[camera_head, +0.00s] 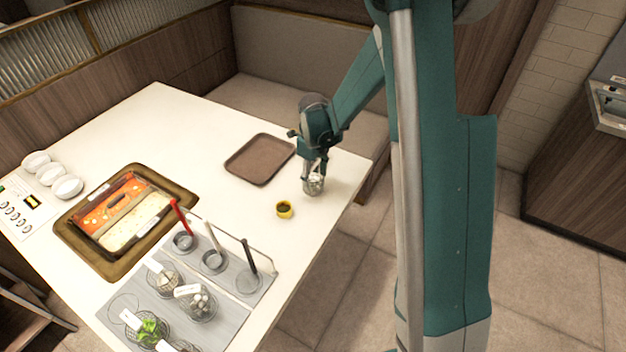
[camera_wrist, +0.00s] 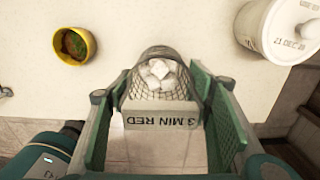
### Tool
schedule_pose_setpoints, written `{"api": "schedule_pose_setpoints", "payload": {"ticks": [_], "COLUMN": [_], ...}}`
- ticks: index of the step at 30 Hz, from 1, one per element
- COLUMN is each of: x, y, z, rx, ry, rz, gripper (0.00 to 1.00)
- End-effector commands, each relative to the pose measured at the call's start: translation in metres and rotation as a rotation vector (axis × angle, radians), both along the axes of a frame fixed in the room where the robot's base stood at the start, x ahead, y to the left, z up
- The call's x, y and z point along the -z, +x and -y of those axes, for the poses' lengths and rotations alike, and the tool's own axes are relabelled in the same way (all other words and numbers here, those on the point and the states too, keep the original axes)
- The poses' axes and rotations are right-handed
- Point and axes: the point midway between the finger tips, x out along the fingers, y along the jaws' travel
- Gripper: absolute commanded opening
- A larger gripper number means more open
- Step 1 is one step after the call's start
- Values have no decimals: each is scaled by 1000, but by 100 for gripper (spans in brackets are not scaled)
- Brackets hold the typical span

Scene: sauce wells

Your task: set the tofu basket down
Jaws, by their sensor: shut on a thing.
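The tofu basket is a small wire mesh basket with white cubes in it. In the head view the basket (camera_head: 314,186) is at the table's right part, below my gripper (camera_head: 315,166). In the wrist view the basket (camera_wrist: 158,84) shows with a tag reading "3 MIN RED" (camera_wrist: 161,119), upside down in the picture. My gripper (camera_wrist: 161,112) is shut on the basket at its tag end, with a green finger on each side. The basket is over the white tabletop near its right edge; I cannot tell whether its bottom touches.
A yellow bowl (camera_head: 285,209) is close by, left of the basket. A brown tray (camera_head: 260,159) lies farther back. A white dated tub (camera_wrist: 279,30) shows in the wrist view. A two-part sauce pot (camera_head: 104,226), ladles and other baskets (camera_head: 197,303) occupy the table's left and front.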

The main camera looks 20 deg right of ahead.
Motion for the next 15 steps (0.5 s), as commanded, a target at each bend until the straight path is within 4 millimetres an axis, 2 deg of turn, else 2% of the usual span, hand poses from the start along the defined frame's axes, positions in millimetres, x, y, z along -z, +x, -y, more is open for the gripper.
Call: {"api": "schedule_pose_setpoints", "payload": {"ticks": [4, 15], "x": [12, 14], "y": [0, 0], "z": [0, 0], "rx": [0, 0], "ry": [0, 0], "rz": [0, 0], "gripper": [33, 33]}}
